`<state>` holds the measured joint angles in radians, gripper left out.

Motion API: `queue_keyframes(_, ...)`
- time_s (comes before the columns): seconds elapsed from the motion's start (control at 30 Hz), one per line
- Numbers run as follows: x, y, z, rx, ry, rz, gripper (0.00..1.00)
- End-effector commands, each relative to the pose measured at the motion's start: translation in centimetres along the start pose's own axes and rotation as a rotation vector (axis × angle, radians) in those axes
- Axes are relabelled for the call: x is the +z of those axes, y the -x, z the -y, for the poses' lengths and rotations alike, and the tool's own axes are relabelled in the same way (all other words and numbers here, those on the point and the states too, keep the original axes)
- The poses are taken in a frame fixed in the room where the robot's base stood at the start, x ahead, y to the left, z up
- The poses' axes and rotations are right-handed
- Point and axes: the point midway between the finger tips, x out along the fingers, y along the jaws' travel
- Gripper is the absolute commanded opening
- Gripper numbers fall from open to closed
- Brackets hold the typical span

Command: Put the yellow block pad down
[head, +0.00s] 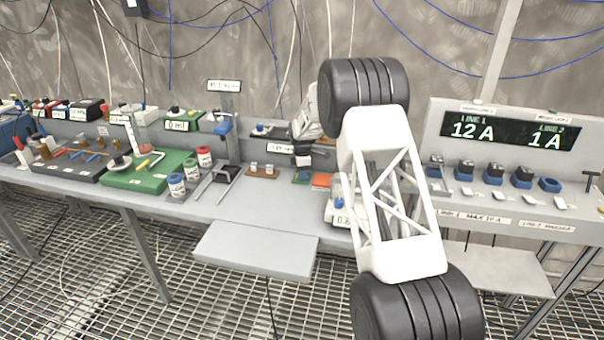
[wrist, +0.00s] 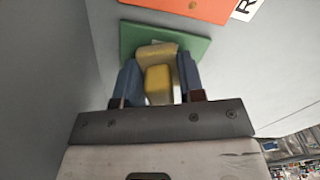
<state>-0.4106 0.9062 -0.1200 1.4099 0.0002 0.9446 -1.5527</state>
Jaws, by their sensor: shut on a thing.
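In the wrist view, my gripper (wrist: 158,62) has its two blue fingers closed around a small yellow block (wrist: 158,84). A paler yellow-tan face shows just beyond the block, between the fingertips; I cannot tell whether it is part of the same thing. Behind the fingertips lies a flat green pad (wrist: 198,50) on the grey bench. Whether the held block touches the pad or hangs above it cannot be told.
An orange card (wrist: 190,6) lies beside the green pad. The grey bench (head: 250,200) is clear in front. Left stand red and blue-lidded jars (head: 205,157) and a green tray (head: 128,180). Right is a panel with a display (head: 512,129).

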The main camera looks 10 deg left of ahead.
Motion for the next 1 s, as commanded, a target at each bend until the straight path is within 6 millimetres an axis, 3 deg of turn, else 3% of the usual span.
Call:
queue_keyframes(0.53, 0.0, -1.5, 0.1, -0.003, 0.0, 0.0, 0.15)
queue_keyframes(0.57, 0.0, -1.5, 0.1, -0.003, 0.0, 0.0, 0.4)
queue_keyframes(0.7, 0.0, -1.9, 0.2, -0.008, 0.0, 0.0, 0.61)
queue_keyframes(1.0, 0.0, -2.2, 0.6, -0.018, 0.0, 0.0, 0.6)
